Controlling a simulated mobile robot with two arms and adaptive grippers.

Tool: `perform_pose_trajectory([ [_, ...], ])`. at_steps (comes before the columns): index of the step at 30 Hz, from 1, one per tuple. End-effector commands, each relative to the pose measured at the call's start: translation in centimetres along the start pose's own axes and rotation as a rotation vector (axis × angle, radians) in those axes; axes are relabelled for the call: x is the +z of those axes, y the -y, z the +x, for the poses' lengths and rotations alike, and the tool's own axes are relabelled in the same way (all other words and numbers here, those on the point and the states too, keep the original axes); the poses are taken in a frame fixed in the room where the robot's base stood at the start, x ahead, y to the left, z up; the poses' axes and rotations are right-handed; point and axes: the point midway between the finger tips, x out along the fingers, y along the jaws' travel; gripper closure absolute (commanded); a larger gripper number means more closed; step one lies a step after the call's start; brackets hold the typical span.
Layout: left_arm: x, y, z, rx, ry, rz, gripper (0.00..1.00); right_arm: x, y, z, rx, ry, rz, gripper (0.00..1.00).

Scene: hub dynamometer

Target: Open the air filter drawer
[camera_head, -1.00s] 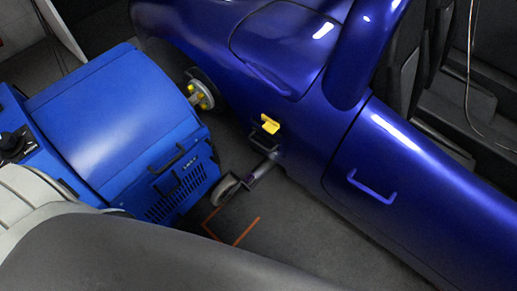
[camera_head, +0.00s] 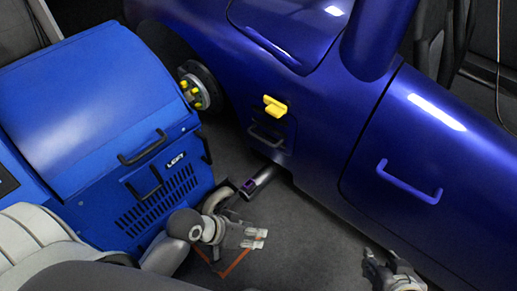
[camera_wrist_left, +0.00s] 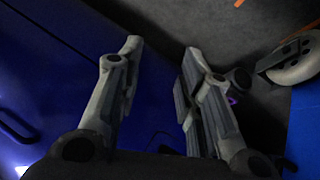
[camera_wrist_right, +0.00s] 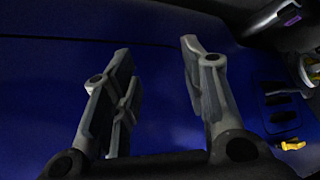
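The blue dynamometer cabinet (camera_head: 85,110) stands at left in the head view. Its front has a black upper handle (camera_head: 142,147) and a black lower handle (camera_head: 146,182) on a panel with vent slots (camera_head: 150,207). No label marks which part is the air filter drawer; no visible part stands pulled out. My left gripper (camera_head: 261,239) is low, right of the vented front and apart from it. Its fingers are spread and empty in the left wrist view (camera_wrist_left: 162,50). My right gripper (camera_head: 380,262) is by the car door, far from the cabinet, also spread and empty in its wrist view (camera_wrist_right: 155,50).
A dark blue car (camera_head: 330,150) fills the right side, with a yellow latch (camera_head: 275,106), a grey handle (camera_head: 266,136) and a door handle (camera_head: 408,182). A wheel hub (camera_head: 195,90) sits between cabinet and car.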

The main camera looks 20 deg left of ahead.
Motion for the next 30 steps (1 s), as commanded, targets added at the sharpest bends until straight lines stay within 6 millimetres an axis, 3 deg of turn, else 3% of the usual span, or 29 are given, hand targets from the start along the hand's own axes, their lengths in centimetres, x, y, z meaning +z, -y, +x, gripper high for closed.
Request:
perform_pose_trajectory([
  [4, -3.7, -1.3, 1.0, 0.195, -0.136, -0.134, 0.66, -5.4, 0.5, -1.1, -0.011, -0.227, -0.004, 0.60],
  [8, -7.6, -0.9, 0.8, 0.338, -0.265, -0.302, 0.66, -9.9, 1.0, -2.6, -0.022, -0.419, -0.006, 0.60],
  [11, -10.8, 0.8, 0.3, 0.424, -0.372, -0.457, 0.66, -13.0, 1.4, -4.1, -0.031, -0.565, -0.006, 0.60],
  [15, -14.9, 4.8, -0.7, 0.508, -0.522, -0.695, 0.66, -16.8, 1.9, -6.6, -0.043, -0.759, -0.004, 0.60],
  [22, -18.5, 11.4, -2.1, 0.559, -0.696, -0.987, 0.66, -20.2, 2.4, -10.0, -0.058, -0.972, -0.001, 0.60],
  [25, -19.0, 12.7, -2.3, 0.565, -0.727, -1.041, 0.66, -20.7, 2.4, -10.7, -0.060, -1.008, 0.000, 0.60],
  [30, -19.9, 13.0, -1.8, 0.568, -0.737, -1.056, 0.66, -20.8, 2.4, -10.8, -0.060, -1.018, 0.000, 0.60],
])
